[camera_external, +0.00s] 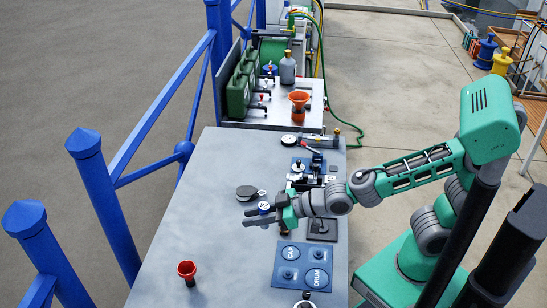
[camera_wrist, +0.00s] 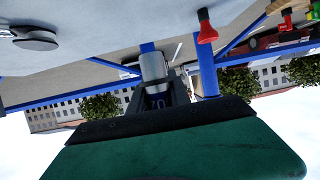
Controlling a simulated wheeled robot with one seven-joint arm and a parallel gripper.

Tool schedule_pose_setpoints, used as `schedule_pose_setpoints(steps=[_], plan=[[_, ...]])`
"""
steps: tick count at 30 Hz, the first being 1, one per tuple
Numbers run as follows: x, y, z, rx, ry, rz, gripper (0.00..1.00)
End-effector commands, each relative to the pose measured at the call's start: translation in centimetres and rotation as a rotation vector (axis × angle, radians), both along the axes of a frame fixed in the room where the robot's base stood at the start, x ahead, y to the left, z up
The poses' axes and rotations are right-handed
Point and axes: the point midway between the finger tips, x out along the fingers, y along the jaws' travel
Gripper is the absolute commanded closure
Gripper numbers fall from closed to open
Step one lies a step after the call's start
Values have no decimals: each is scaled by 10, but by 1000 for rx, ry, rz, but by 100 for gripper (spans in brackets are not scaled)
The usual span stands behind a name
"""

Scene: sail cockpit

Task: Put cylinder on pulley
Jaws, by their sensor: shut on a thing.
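My gripper (camera_external: 252,217) reaches left over the grey table and is shut on a small cylinder (camera_external: 264,206) with a white and blue top. In the wrist view, the cylinder (camera_wrist: 153,66) shows as a silver-grey body between the dark fingers, with blue marking near it. A dark grey round disc (camera_external: 246,191), which looks like the pulley, lies on the table just beyond the gripper. It also shows at the upper left of the wrist view (camera_wrist: 35,38). The cylinder is apart from the disc. The fingers partly hide the cylinder.
A blue plate marked CAP and DRUM (camera_external: 302,265) lies at the near right. Several fittings (camera_external: 309,165) stand along the right edge. The table's left part is clear; blue railings (camera_external: 105,205) run beyond it.

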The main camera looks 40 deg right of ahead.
Motion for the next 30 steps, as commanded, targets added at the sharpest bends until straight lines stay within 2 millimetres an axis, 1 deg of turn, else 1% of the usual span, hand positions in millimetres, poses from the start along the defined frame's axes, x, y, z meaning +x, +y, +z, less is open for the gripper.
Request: schedule_pose_setpoints(steps=[2, 4, 5, 8, 11, 12, 14, 15, 17, 18, 21, 24, 30], plan=[[-3, -3, 2, 1, -1, 0, 100], [-1, -7, 3, 1, -1, -9, 100], [2, -10, 2, 1, -1, -16, 100], [21, -27, 0, 1, -1, -65, 100], [51, -58, -4, 1, -1, -149, 100], [65, -74, -6, 2, -1, -191, 100], [86, -101, -11, 1, -1, -256, 100], [99, -120, -13, 2, -1, -300, 100], [117, -148, -16, 2, -3, -365, 100], [127, -166, -17, 2, -2, -404, 100], [147, -203, -18, 2, -3, -483, 100], [162, -233, -18, 3, -3, -542, 100], [184, -283, -14, 4, -6, -623, 100]])
